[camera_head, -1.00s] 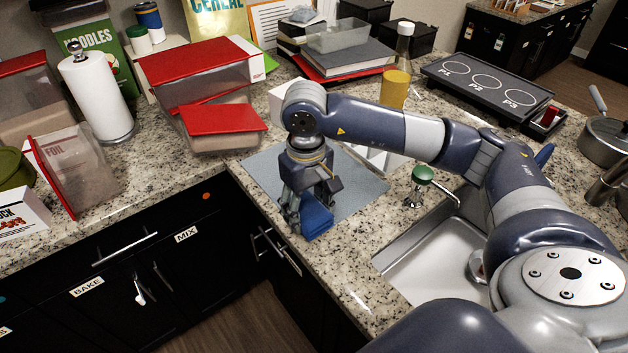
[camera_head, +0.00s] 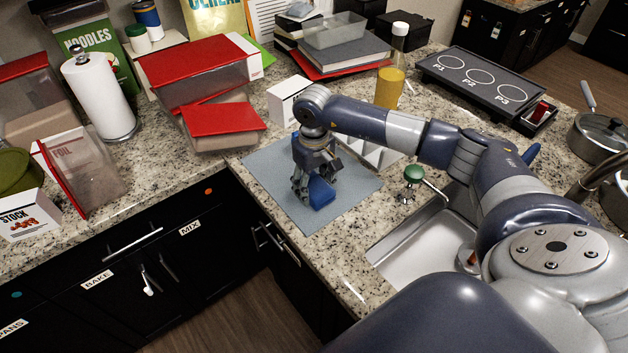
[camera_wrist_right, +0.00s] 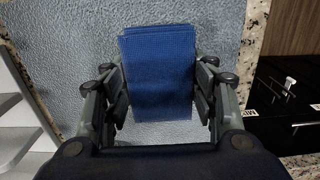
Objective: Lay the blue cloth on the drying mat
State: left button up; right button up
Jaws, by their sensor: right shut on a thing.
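The blue cloth (camera_head: 321,192) is a folded piece over the grey-blue drying mat (camera_head: 345,205). My right gripper (camera_head: 311,192) points down over the middle of the mat and is shut on the cloth. In the right wrist view the cloth (camera_wrist_right: 158,75) lies between the two fingers (camera_wrist_right: 160,100), with the mat (camera_wrist_right: 70,50) below it. I cannot tell whether the cloth touches the mat. My left gripper is not in view.
A white rack (camera_head: 372,155) stands by the mat behind my right arm. A green-topped soap pump (camera_head: 412,178) and the sink (camera_head: 420,250) are to the right. Red-lidded containers (camera_head: 222,120) stand to the left. The mat's front part is bare.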

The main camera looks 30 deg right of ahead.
aim_at(314, 185)
jog(key=shift+f, duration=0.15)
jog(key=o, duration=1.2)
jog(key=shift+c, duration=0.2)
jog(key=shift+r, duration=0.35)
notch_tip(314, 185, up, 12)
jog(key=b, duration=0.4)
jog(key=shift+f, duration=0.15)
